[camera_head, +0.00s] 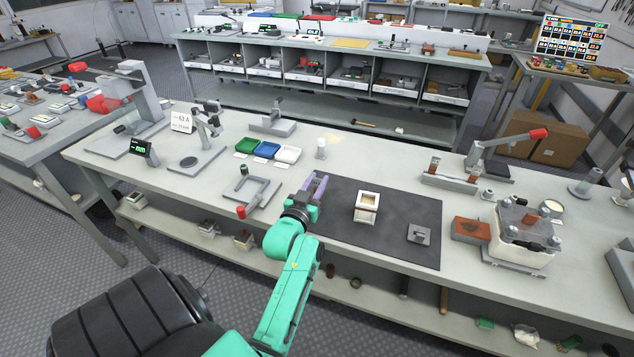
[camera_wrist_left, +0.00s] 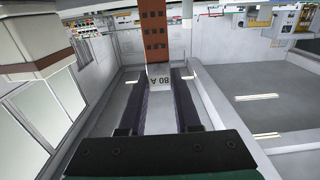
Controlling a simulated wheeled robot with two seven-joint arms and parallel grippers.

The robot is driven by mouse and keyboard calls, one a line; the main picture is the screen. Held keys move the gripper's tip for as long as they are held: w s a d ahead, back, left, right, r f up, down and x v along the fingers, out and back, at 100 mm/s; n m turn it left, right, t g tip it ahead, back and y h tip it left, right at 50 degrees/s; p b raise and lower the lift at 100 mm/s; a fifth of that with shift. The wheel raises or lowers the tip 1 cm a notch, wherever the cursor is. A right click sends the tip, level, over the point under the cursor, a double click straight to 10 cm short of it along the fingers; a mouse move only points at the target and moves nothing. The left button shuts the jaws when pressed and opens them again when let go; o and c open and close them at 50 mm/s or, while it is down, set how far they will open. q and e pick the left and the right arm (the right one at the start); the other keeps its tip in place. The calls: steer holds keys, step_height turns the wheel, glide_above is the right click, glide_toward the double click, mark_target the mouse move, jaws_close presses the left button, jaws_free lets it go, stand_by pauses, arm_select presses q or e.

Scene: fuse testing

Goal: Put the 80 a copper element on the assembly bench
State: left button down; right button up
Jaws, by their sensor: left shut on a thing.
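My left gripper (camera_head: 318,184) is over the left edge of the dark mat (camera_head: 385,245) on the long grey assembly bench (camera_head: 110,160). The left wrist view shows its two fingers (camera_wrist_left: 160,104) shut on the 80 A copper element (camera_wrist_left: 155,30), a flat copper strip with dark holes and a white end marked "80 A". The label reads upside down there. In the head view I cannot make out the element at the gripper. My right gripper is not in view.
A white-and-tan block (camera_head: 367,208) and a small grey fixture (camera_head: 419,235) stand on the mat. To its right are a reddish brick (camera_head: 471,231) and a clamped box (camera_head: 522,235). Green, blue and white trays (camera_head: 266,150) lie behind left. Much of the mat is bare.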

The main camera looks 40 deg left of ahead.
arm_select(q)
steer(key=shift+r, duration=0.1)
steer(key=shift+f+b, duration=0.3)
steer(key=shift+f, duration=0.3)
steer(key=c, duration=0.5)
jaws_free()
steer(key=shift+c, duration=0.2)
